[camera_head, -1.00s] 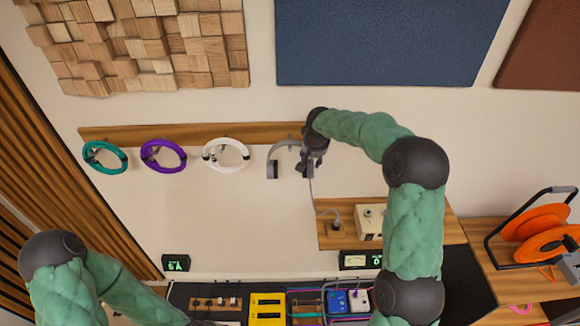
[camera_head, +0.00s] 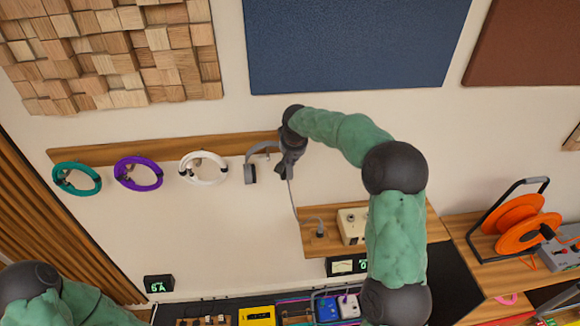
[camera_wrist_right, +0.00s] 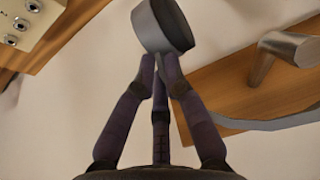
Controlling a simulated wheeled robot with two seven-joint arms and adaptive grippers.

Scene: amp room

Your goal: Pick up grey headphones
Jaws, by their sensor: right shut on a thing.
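The grey headphones (camera_head: 251,174) are at the right end of the wooden wall rail, with the curved band and one ear cup showing in the head view. My right gripper (camera_head: 281,168) is at their right side. In the right wrist view its dark fingers (camera_wrist_right: 160,62) are shut on a grey ear cup (camera_wrist_right: 166,27). The grey band (camera_wrist_right: 275,122) passes close to a metal peg (camera_wrist_right: 282,52); I cannot tell whether it still rests on it. The other ear cup is not clear in the wrist view. My left arm shows at the lower left; its gripper is out of view.
A small shelf (camera_head: 310,246) with a cream box (camera_head: 351,226) is below right. An orange cable reel (camera_head: 528,232) stands farther right. The wall below the coils is bare.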

